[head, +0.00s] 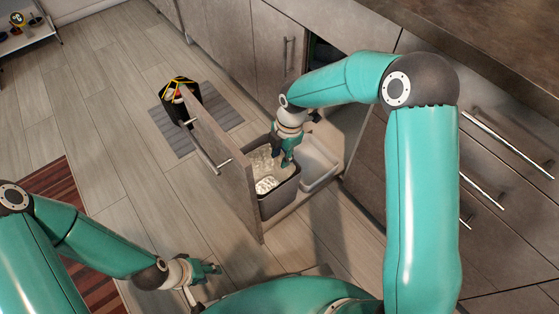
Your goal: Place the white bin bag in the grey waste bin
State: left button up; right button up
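The grey waste bin (281,204) stands in a pulled-out drawer behind a wooden front panel. A whitish, crumpled bag (266,184) shows inside it, below the rim; its lower part is hidden by the bin walls. My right gripper (283,159) points down over the bin's opening, with its fingertips at the bag's right edge in the picture. I cannot tell whether it touches or grips the bag. My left gripper (205,282) is low at the bottom of the view, away from the bin, with its fingers apart and empty.
A second, light bin (318,165) sits to the right in the same drawer. The drawer's front panel (222,163) stands upright left of the grey bin. Beyond it, a dark container with yellow edging (177,98) stands on a grey mat (218,113). Floor on the left is mostly clear.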

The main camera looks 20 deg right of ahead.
jog(key=s+a+f+m+y, duration=0.1)
jog(key=s+f+m, duration=0.6)
jog(key=s+m, duration=0.3)
jog(key=s+a+f+m+y, duration=0.1)
jog(key=s+a+f+m, duration=0.1)
jog(key=s+f+m, duration=0.5)
jog(key=s+m, duration=0.4)
jog(key=m, duration=0.3)
jog(key=shift+s+a, duration=0.15)
jog(key=shift+s, duration=0.1)
notch_tip(320, 180, up, 28)
jog(key=p, duration=2.8)
jog(key=shift+r, duration=0.15)
